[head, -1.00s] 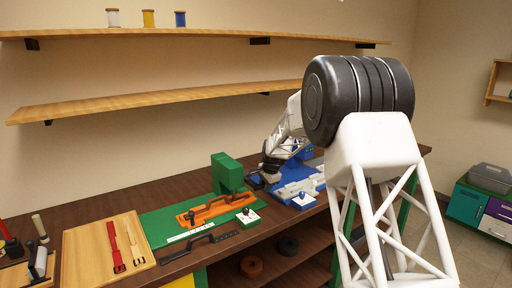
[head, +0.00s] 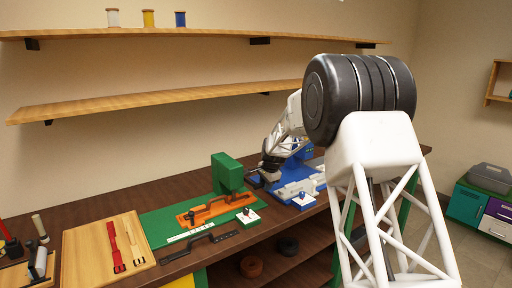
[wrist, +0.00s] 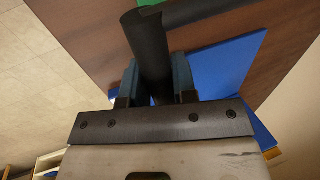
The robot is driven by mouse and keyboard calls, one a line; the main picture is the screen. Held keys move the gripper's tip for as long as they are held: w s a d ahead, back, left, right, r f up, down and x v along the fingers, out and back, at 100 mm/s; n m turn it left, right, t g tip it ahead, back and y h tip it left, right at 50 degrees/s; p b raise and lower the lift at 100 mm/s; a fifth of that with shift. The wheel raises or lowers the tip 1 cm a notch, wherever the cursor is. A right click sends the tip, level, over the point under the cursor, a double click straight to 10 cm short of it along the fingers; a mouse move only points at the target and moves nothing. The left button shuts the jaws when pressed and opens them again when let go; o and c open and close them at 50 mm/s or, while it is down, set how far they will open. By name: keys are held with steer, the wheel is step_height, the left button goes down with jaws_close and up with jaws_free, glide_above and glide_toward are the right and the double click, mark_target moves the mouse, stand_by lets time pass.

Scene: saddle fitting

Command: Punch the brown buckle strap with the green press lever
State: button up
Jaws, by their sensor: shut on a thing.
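The green press (head: 227,172) stands on a green base (head: 160,228) at the middle of the bench. A dark brown strap (head: 206,212) lies in the orange holder (head: 185,219) in front of the press head. My gripper (head: 266,177) is just right of the press. In the wrist view my gripper (wrist: 157,85) is shut around a black cylindrical bar (wrist: 151,55), which looks like the press's lever grip. A bit of green (wrist: 148,3) shows beyond the bar. The lever's joint to the press is hard to make out.
A blue press station (head: 300,186) stands close to the right of my gripper. A black strap-like piece (head: 208,239) lies in front of the green base. A wooden board (head: 88,250) with red straps is at the left. Shelves run along the wall.

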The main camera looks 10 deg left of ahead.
steer(key=shift+v, duration=0.8)
steer(key=shift+w+a+r, duration=0.1)
steer(key=shift+w+r, duration=0.1)
steer(key=shift+w+a+r, duration=0.1)
steer(key=shift+w+r, duration=0.05)
steer(key=shift+r, duration=0.95)
steer(key=shift+a+r, duration=0.1)
steer(key=shift+r, duration=0.1)
steer(key=shift+w+a+r, duration=0.2)
steer(key=shift+a+r, duration=0.05)
steer(key=shift+r, duration=0.6)
